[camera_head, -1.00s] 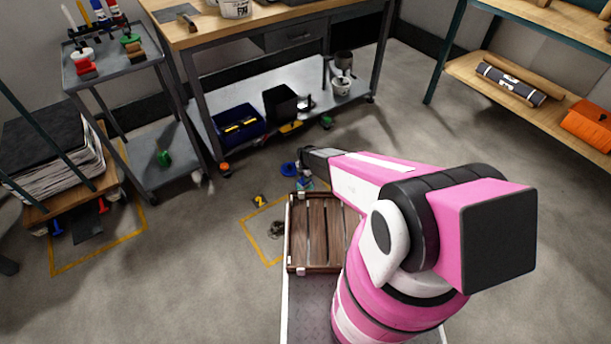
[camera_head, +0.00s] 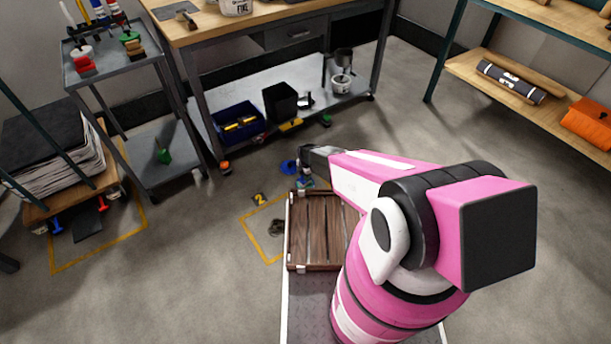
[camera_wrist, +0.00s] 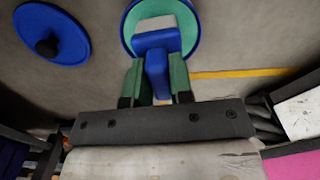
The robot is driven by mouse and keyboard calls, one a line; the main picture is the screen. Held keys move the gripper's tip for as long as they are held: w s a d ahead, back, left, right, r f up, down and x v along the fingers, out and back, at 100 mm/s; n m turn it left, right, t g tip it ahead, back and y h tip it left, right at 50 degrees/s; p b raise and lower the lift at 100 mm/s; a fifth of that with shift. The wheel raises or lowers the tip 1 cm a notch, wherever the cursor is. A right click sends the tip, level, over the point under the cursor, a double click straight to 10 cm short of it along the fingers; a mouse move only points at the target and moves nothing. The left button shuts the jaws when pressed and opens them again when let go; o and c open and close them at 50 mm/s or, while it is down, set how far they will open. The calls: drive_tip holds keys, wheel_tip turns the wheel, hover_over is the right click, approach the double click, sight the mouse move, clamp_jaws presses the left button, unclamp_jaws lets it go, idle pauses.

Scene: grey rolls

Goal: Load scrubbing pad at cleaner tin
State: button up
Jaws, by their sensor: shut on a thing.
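My gripper (camera_wrist: 156,75) is shut on the scrubbing pad, a blue block with a pale grey end (camera_wrist: 155,55). The pad shows between the two green fingers in the wrist view. The cleaner tin (camera_wrist: 196,40) is round, with a blue rim and green inside. The pad lies across the tin's opening in that view; I cannot tell whether it touches or is inside. A blue lid (camera_wrist: 52,33) with a black knob lies left of the tin. In the head view, the lid (camera_head: 289,166) and the tin (camera_head: 305,183) are on the floor near my gripper, partly hidden by it.
A workbench shelf (camera_head: 220,155) with a blue bin (camera_head: 238,124) is behind. Floor to the right is clear.

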drive_tip(key=shift+f, duration=0.5)
idle(1.2)
drive_tip(key=shift+r, duration=0.15)
drive_tip(key=shift+r, duration=3.45)
